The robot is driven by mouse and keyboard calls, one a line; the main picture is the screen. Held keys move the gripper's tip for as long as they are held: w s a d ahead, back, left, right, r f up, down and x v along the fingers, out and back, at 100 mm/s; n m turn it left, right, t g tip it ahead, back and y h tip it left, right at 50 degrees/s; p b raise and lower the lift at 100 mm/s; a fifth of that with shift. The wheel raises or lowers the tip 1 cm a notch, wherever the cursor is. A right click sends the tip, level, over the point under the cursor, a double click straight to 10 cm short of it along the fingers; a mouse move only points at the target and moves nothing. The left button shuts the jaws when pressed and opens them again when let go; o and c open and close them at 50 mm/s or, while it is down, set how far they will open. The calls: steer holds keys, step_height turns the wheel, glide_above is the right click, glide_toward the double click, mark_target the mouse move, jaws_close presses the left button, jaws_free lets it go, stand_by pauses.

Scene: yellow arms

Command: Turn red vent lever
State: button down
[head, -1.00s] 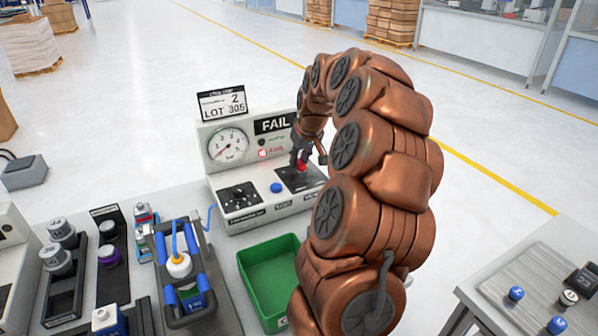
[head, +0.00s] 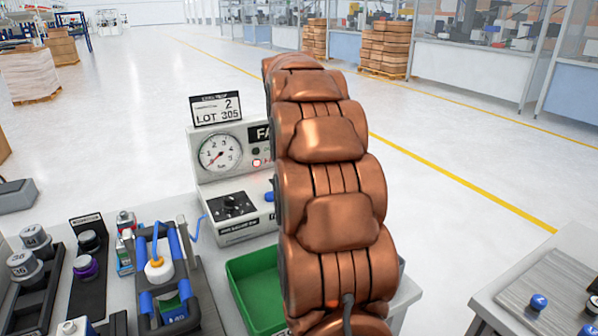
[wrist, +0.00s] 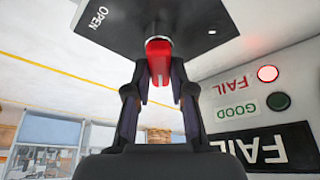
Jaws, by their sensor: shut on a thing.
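The red vent lever (wrist: 158,58) shows in the wrist view between the fingertips of my gripper (wrist: 159,75), which is shut on it. The lever stands out from a dark plate (wrist: 150,20) marked OPEN. In the head view my copper-coloured arm hides the lever, my gripper and the right part of the test station (head: 235,205). The station's gauge (head: 220,153) shows at its left. In the wrist view a red lamp (wrist: 267,73) is lit beside FAIL, and the lamp beside GOOD (wrist: 278,101) is dark green.
A green bin (head: 250,290) stands in front of the station, partly behind my arm. A blue-handled fixture (head: 165,275) and racks of dark parts (head: 85,265) are at the left. A separate table (head: 530,300) is at the right.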

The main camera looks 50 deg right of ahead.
steer(key=shift+m, duration=0.3)
stand_by(0.4)
steer(key=c, duration=1)
jaws_free()
steer(key=v, duration=1.2)
